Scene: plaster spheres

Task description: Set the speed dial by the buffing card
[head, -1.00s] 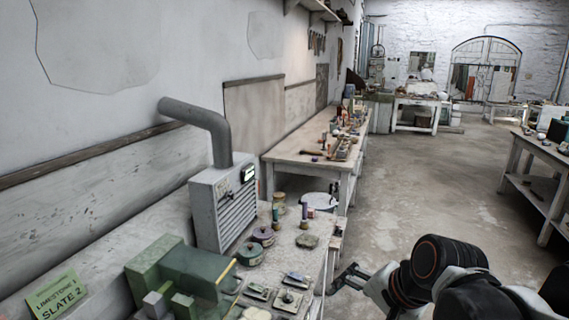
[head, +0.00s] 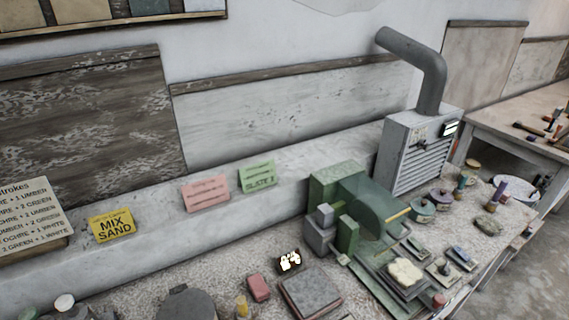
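A green card (head: 257,174) stands on the ledge against the wall; its lower line reads SLATE with a number, and its upper line is too small to read now. A pink card (head: 205,192) stands left of it, its print unreadable. I cannot tell for sure which is the buffing card. A green machine (head: 338,184) with a clear guard stands on the bench right of the cards. I cannot make out a speed dial. My gripper is out of view.
A yellow MIX SAND card (head: 111,225) and a cream strokes board (head: 30,218) stand left. A red block (head: 259,288), a stone slab (head: 310,292) and a black item with white marks (head: 289,262) crowd the bench front. Lidded pots (head: 422,208) sit right.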

